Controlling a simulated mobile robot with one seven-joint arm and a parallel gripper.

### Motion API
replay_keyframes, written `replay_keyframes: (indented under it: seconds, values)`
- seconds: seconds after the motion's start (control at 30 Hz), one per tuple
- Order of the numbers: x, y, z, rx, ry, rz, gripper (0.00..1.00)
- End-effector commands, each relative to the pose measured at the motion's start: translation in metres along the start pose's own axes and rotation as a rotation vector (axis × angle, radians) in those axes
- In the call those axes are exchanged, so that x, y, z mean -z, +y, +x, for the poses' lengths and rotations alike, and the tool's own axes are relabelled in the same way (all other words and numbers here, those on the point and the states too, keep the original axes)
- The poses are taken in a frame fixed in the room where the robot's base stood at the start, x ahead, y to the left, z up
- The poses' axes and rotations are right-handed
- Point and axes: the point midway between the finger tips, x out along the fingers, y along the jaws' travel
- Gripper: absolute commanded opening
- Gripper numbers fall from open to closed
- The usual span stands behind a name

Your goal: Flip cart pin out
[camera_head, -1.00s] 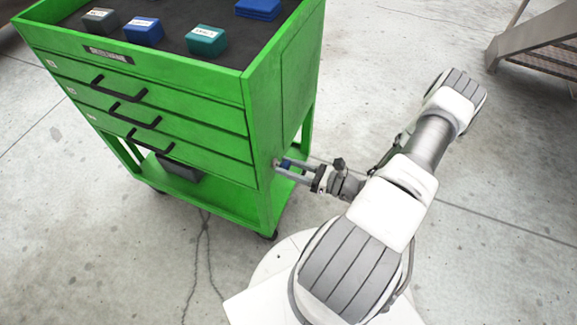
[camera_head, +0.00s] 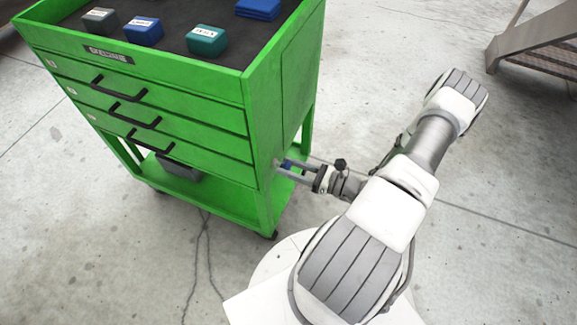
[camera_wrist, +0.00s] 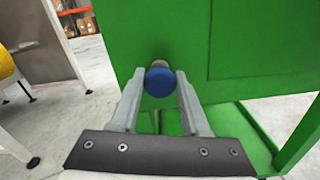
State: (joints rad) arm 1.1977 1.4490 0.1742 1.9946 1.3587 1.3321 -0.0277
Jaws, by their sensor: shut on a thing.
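The green cart (camera_head: 220,160) stands at the left of the head view, with drawers on its front. The knob also shows small and partly hidden in the head view (camera_head: 287,164). My gripper (camera_wrist: 160,84) is shut on the knob, with one finger on its left and one on its right. In the head view my gripper (camera_head: 285,169) reaches the cart's lower right side.
Small boxes, grey (camera_head: 100,20), blue (camera_head: 143,31) and teal (camera_head: 207,41), sit on the cart's dark top. A dark bin (camera_head: 180,167) is on its lower shelf. Metal steps (camera_head: 535,40) stand at upper right. The concrete floor right of the cart is mostly clear.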

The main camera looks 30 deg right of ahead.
Motion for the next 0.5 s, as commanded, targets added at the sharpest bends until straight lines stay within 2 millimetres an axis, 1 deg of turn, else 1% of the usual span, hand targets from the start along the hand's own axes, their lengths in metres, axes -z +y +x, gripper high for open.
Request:
replay_keyframes:
  seconds: [0.1, 0.17, 0.4, 0.43, 0.5]
  values:
    - [0.001, -0.001, -0.017, 0.004, 0.003, -0.001, 0.0]
    - [0.001, -0.001, -0.024, 0.004, 0.002, -0.001, 0.0]
    - [0.001, -0.001, -0.027, 0.004, 0.003, 0.0, 0.0]
    - [0.001, -0.001, -0.027, 0.004, 0.004, 0.0, 0.48]
    - [0.001, -0.001, -0.027, 0.004, 0.004, 0.001, 0.6]
